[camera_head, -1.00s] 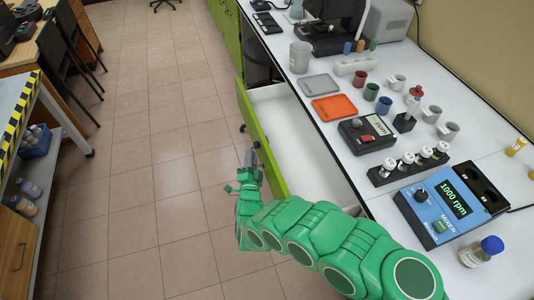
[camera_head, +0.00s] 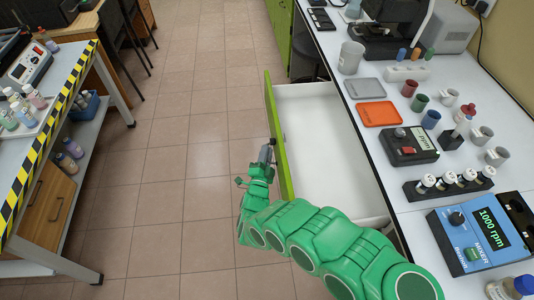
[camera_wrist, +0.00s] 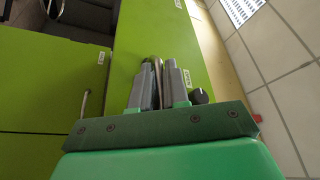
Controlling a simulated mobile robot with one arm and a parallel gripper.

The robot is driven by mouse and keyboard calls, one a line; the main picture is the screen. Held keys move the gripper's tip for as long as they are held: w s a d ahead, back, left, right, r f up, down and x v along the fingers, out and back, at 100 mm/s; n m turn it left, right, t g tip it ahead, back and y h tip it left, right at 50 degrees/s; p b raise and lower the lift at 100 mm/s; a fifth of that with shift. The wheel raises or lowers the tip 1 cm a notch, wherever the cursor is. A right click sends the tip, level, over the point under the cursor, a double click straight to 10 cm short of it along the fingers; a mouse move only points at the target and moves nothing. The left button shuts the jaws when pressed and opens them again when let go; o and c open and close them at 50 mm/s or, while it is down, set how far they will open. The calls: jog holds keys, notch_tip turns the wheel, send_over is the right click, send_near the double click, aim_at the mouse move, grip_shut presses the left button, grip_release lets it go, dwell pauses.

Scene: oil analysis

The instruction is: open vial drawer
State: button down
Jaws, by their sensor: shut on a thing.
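The drawer (camera_head: 312,150) has a green front and a white inside. It stands pulled out from under the white bench, and its inside looks empty. My gripper (camera_head: 267,150) is at the outer face of the drawer front, near its middle. In the wrist view my gripper (camera_wrist: 161,85) is shut on the drawer's handle (camera_wrist: 157,78), a thin bar between the fingers. The green drawer front (camera_wrist: 150,30) lies behind it with a small label beside the fingers. The fingers hide most of the handle.
The bench top (camera_head: 400,188) carries an orange tray (camera_head: 378,113), a blue mixer (camera_head: 478,235) and a rack of vials (camera_head: 450,183). A table with striped edging (camera_head: 50,140) stands at left. Tiled floor (camera_head: 180,170) is clear between.

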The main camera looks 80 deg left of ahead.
jog(key=c, duration=1.5)
grip_release()
jog(key=shift+f, duration=0.1)
jog(key=shift+v, duration=3.9)
